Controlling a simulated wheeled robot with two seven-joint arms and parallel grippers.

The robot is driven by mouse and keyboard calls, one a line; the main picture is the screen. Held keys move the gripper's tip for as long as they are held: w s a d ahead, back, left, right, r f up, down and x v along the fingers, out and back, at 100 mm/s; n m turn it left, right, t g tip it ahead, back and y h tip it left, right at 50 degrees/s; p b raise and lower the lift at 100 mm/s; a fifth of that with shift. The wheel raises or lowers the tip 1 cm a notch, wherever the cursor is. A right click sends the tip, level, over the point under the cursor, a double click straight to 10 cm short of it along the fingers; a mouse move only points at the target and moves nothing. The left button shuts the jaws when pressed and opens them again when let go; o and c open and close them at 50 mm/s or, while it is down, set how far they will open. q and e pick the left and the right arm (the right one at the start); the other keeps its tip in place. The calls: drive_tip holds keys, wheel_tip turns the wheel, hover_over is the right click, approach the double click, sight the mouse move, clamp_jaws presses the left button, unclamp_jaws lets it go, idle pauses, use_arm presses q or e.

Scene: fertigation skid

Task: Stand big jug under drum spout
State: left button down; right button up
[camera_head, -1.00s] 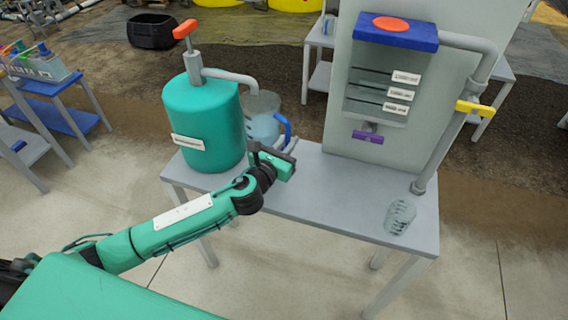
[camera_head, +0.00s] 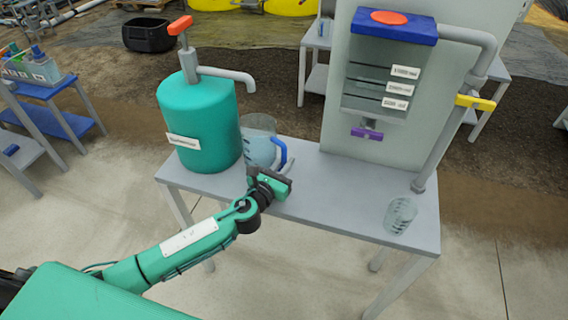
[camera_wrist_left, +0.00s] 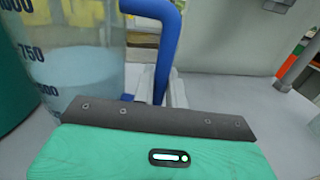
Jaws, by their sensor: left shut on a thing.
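The big jug (camera_head: 258,148) is clear, with blue marks, a blue handle and pale blue liquid inside. It is beside the green drum (camera_head: 200,130), at its right. Its rim is below the tip of the grey drum spout (camera_head: 238,76) and a little to the right and front. My left gripper (camera_head: 281,172) is shut on the handle, on the jug's right. In the left wrist view the handle (camera_wrist_left: 165,45) runs down behind the gripper pad (camera_wrist_left: 155,112), and the jug (camera_wrist_left: 75,65) is at left. Whether its base touches the bench cannot be told. My right gripper is not in view.
The grey bench (camera_head: 320,185) carries the drum and a tall pale panel (camera_head: 430,120) with a blue-topped tank and a pipe with a yellow valve handle (camera_head: 475,102). A clear cup (camera_head: 400,214) stands at the bench's right end. The bench middle is clear.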

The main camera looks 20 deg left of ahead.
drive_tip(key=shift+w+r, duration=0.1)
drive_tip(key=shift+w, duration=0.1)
use_arm(q)
drive_tip(key=c, duration=1.4)
unclamp_jaws()
drive_tip(key=shift+f, duration=0.1)
drive_tip(key=shift+c, duration=0.2)
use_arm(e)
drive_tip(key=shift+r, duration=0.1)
use_arm(q)
drive_tip(key=v, duration=0.4)
drive_tip(key=b+v, duration=0.1)
drive_tip(key=v, duration=0.6)
drive_tip(key=shift+s+a, duration=0.15)
drive_tip(key=shift+s, duration=0.35)
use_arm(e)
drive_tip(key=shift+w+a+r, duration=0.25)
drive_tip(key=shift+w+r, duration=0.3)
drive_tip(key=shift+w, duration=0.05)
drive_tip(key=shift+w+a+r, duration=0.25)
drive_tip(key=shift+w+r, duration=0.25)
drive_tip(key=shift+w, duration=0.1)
